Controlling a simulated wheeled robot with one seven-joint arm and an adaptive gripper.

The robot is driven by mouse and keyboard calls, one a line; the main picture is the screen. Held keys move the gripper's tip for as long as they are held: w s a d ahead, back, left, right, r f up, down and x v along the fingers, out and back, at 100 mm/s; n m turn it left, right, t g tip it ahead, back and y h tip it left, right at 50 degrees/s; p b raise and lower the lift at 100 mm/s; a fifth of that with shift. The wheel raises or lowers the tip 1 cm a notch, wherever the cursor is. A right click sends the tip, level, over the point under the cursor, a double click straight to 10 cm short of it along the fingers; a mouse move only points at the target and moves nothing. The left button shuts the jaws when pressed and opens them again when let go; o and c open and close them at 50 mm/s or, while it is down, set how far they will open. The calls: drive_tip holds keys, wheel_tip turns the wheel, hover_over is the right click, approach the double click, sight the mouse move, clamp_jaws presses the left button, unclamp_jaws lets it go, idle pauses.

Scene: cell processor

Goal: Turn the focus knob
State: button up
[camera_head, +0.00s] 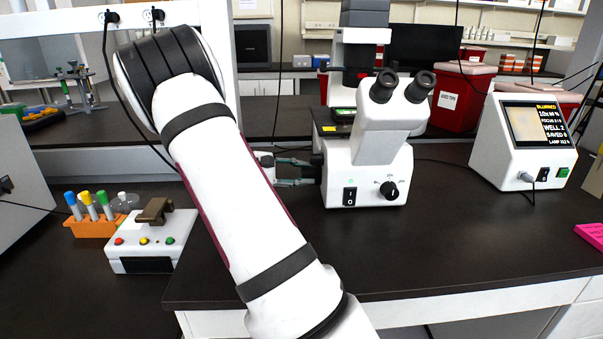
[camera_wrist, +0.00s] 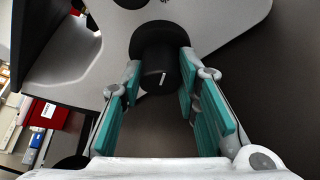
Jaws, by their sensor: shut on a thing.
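The focus knob (camera_wrist: 155,52) is a black cylinder with a short white mark, on the side of the white microscope (camera_head: 380,165). My gripper (camera_wrist: 159,76) has its teal fingers on either side of the knob, shut on it. In the head view my gripper (camera_head: 296,172) reaches the microscope's left side from behind my arm, and the knob is hard to make out there. A monitor (camera_head: 537,125) to the right shows a blurry tan picture and yellow text whose top line reads as blurred.
A white box with coloured buttons (camera_head: 150,240) and an orange tube rack (camera_head: 95,225) stand at the left. Red bins (camera_head: 460,100) stand behind the microscope. A pink item (camera_head: 590,236) lies at the right edge. The dark bench front (camera_head: 450,245) is clear.

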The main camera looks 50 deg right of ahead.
drive_tip(key=shift+r+n+y+p, duration=0.15)
drive_tip(key=shift+n+y+p, duration=0.45)
drive_tip(key=shift+n+p, duration=0.4)
drive_tip(key=n+g+y+p, duration=0.1)
drive_tip(key=n, duration=0.2)
drive_tip(key=shift+w+d+y, duration=0.1)
drive_tip(key=shift+y, duration=0.3)
drive_tip(key=n+g+y, duration=0.1)
drive_tip(key=n, duration=0.2)
drive_tip(key=shift+d+g+y+b, duration=0.1)
drive_tip(key=shift+g+y+b, duration=0.2)
drive_tip(key=shift+g, duration=0.1)
drive_tip(key=shift+w+n+g+y+b, duration=0.15)
drive_tip(key=shift+n+g+y+b, duration=0.5)
drive_tip(key=shift+n, duration=0.75)
drive_tip(key=o, duration=1.2)
